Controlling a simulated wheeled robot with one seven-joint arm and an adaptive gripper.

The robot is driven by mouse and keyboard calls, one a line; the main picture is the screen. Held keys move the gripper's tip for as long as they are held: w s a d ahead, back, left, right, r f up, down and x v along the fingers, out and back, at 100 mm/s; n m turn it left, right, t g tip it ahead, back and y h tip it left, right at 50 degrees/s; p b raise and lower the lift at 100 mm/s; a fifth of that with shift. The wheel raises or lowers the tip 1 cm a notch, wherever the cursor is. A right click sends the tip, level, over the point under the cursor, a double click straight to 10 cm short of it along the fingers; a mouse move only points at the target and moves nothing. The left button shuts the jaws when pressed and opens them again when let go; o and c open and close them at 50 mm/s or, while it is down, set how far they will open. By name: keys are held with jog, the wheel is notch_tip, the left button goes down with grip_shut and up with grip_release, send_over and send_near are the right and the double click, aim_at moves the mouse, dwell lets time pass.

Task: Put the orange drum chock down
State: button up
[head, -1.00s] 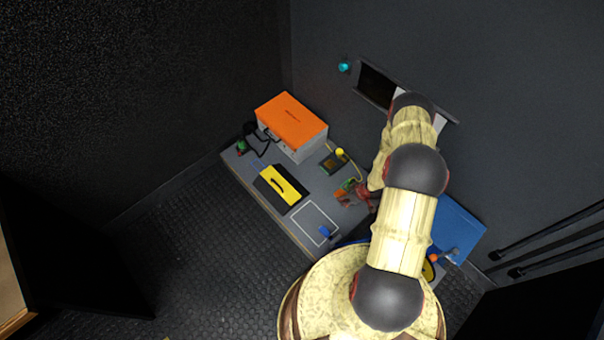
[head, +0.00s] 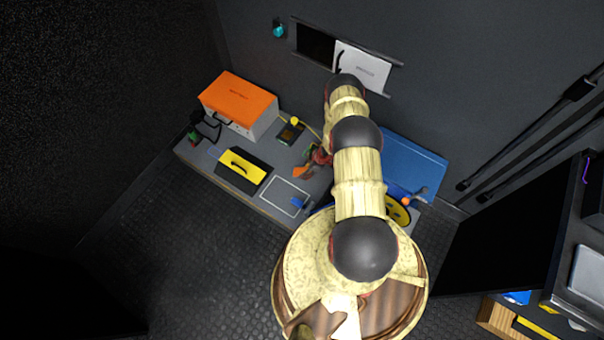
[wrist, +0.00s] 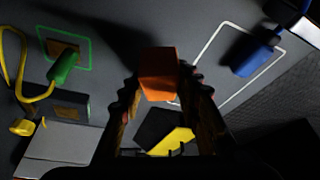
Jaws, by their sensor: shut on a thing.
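The orange drum chock (wrist: 158,75) is a small block held between the fingertips of my gripper (wrist: 160,95) in the wrist view. In the head view the chock (head: 303,172) shows as a small orange shape beside my reddish gripper (head: 321,157), over the grey bench. A white outlined rectangle (head: 272,203) lies on the bench close by, and it also shows in the wrist view (wrist: 209,41), right of the chock. I cannot tell how high the chock is above the bench.
A blue object (wrist: 254,52) lies at the white outline's edge. A green object (wrist: 64,67) with a yellow cable lies by a green outline. A black-and-yellow case (head: 244,170), an orange-topped box (head: 238,98) and a blue panel (head: 412,165) stand around the bench.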

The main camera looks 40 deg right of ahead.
jog(key=shift+f+b, duration=0.8)
jog(key=shift+f, duration=1.2)
jog(key=shift+r, duration=0.1)
jog(key=o, duration=1.2)
jog(key=shift+o, duration=0.2)
